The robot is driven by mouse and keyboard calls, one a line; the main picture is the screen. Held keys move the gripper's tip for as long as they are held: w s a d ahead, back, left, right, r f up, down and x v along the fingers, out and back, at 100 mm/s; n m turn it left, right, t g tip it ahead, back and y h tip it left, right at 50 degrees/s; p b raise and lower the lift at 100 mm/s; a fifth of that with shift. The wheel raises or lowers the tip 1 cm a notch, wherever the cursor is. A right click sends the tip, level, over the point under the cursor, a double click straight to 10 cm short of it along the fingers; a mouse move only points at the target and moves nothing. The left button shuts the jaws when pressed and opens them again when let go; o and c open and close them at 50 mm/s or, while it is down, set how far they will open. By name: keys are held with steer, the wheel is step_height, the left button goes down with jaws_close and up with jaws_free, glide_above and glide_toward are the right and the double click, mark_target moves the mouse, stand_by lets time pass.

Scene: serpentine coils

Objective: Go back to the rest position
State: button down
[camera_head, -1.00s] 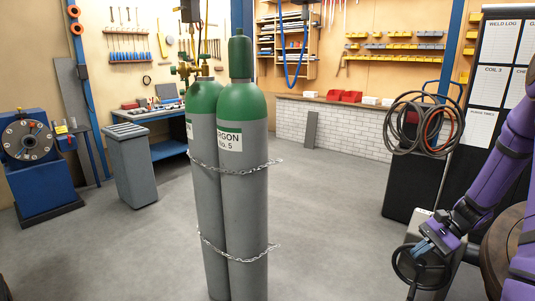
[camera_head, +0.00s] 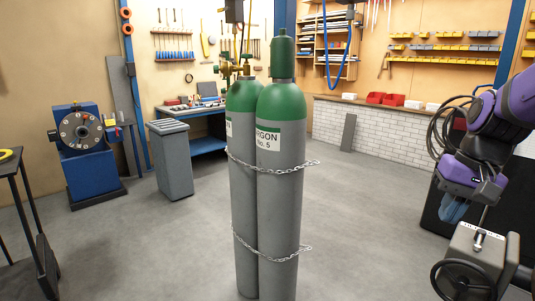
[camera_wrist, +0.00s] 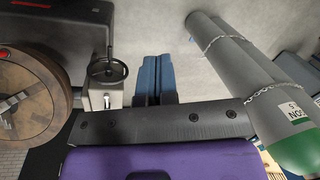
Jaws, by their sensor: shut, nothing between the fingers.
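My gripper (camera_head: 455,208) is at the right of the head view, with its blue fingers pointing down. It is above and a little left of a grey machine box with a black handwheel. In the wrist view my gripper (camera_wrist: 157,78) shows its two blue fingers side by side, shut, with nothing between them. My purple arm reaches in from the right edge of the head view.
Two green-topped argon cylinders (camera_head: 280,190), chained together, stand mid-floor. The grey box (camera_head: 478,255) with its handwheel (camera_head: 462,281) is close below my gripper. A wooden spool (camera_wrist: 30,98) lies left in the wrist view. Floor between cylinders and box is clear.

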steer(key=s+a+r+n+t+h, duration=0.2)
steer(key=s+a+r+n+t, duration=0.2)
steer(key=s+r, duration=0.3)
steer(key=s+a, duration=0.1)
steer(key=s, duration=0.2)
steer(key=shift+n+t, duration=0.3)
steer(key=shift+t, duration=0.1)
steer(key=shift+s, duration=0.15)
